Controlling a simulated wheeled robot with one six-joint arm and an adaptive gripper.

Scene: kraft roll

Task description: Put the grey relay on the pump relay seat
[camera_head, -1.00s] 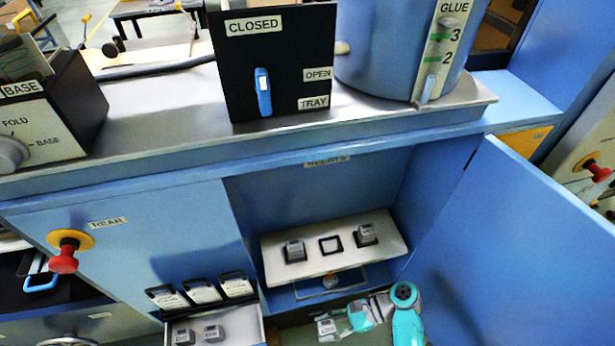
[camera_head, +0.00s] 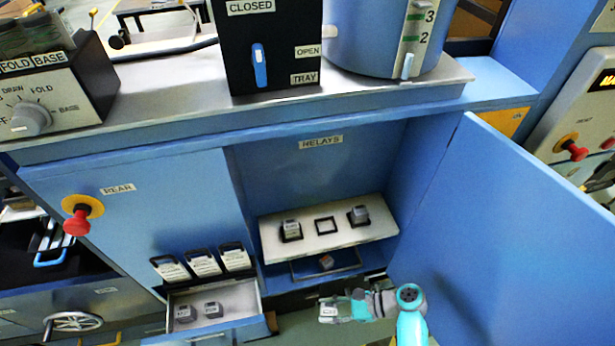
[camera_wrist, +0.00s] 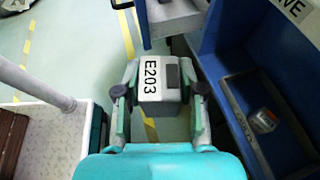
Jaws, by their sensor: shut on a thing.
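My gripper (camera_wrist: 160,97) is shut on a grey relay (camera_wrist: 158,78) with a white top marked E203, held by its sides. In the head view my gripper (camera_head: 343,308) and this relay (camera_head: 328,312) are in front of and below the open cabinet, clear of the shelf. The pale relay panel (camera_head: 285,242) inside the cabinet has a row of three seats. The middle seat (camera_head: 325,225) is an empty dark square frame. A grey relay (camera_head: 290,231) stands at the left seat and another (camera_head: 359,215) at the right. I cannot read which seat is the pump's.
Below the panel is a dark tray (camera_head: 345,271) holding a small relay with a reddish mark (camera_wrist: 265,118). An open drawer (camera_head: 240,301) at left holds two grey relays. The open blue door (camera_head: 500,230) bounds the right side.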

